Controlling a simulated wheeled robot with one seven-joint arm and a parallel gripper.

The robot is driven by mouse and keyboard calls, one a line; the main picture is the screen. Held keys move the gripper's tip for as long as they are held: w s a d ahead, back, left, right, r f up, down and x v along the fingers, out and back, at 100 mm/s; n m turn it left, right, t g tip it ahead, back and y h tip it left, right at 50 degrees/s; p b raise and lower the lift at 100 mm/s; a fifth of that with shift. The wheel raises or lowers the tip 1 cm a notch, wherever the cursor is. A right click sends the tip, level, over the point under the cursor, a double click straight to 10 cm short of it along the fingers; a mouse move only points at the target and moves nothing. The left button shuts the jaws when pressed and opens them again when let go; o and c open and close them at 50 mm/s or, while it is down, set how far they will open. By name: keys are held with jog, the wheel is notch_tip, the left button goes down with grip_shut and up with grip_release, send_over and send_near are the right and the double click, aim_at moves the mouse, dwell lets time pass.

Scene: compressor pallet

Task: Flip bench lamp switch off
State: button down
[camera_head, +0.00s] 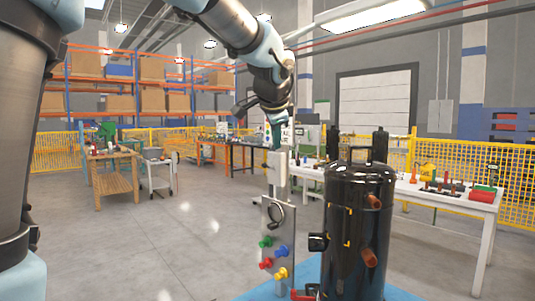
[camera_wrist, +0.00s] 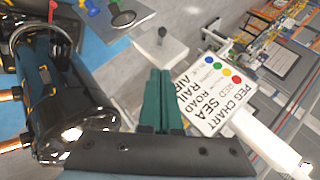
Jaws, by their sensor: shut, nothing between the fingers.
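A small white switch box (camera_head: 277,166) stands on a post left of the black compressor tank. In the wrist view the white box (camera_wrist: 170,52) shows a short dark toggle (camera_wrist: 162,32) standing on its face. My gripper (camera_head: 276,148) hangs point-down right at the top of the box in the head view. In the wrist view my gripper's (camera_wrist: 160,73) teal fingers are together and empty, with their tips close to the box's near edge. The toggle is beyond the tips. I cannot tell whether they touch the box. No lamp can be made out clearly.
The black tank (camera_head: 357,225) stands close on the right. A metal panel with coloured pegs (camera_head: 278,240) is below the box. A white peg chart sign (camera_wrist: 212,92) stands right beside my fingers. A white workbench (camera_head: 460,195) is behind; open floor lies left.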

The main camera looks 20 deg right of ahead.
aim_at(269, 167)
jog(key=w+f+p, duration=0.1)
jog(key=w+f, duration=0.3)
jog(key=f, duration=0.1)
jog(key=shift+w+a+p, duration=0.25)
jog(key=shift+p, duration=0.1)
jog(key=shift+f+b, duration=0.2)
jog(key=shift+b, duration=0.25)
